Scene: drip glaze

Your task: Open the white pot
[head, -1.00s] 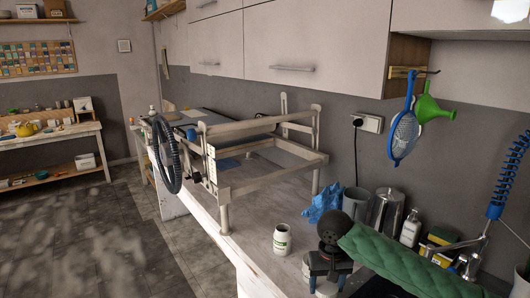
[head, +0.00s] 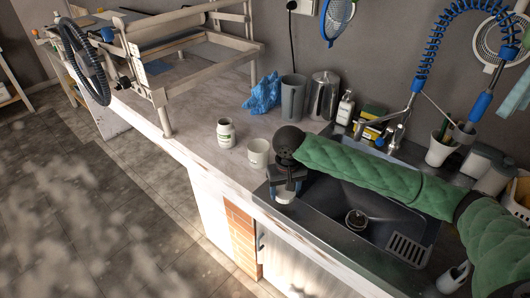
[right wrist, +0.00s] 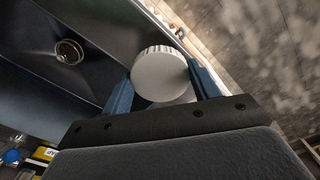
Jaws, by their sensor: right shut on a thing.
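A white jar with a printed label (head: 225,134) stands upright on the counter; its top looks open. A plain white cup-like pot (head: 258,154) stands beside it, nearer the sink, with its top open. I cannot tell for sure which of these is the white pot. My right gripper (head: 286,187) is to the right of both and apart from them, at the sink's front left corner. It is shut on a round white lid (right wrist: 160,74) with a ridged edge, which shows between the blue fingers in the right wrist view. My left gripper is out of view.
The dark sink (head: 360,215) lies beneath my right arm. A blue crumpled cloth (head: 262,93), grey container (head: 293,100) and metal canister (head: 323,95) stand behind the pots. A wooden frame (head: 185,50) occupies the counter's left end. Some counter around the jar is bare.

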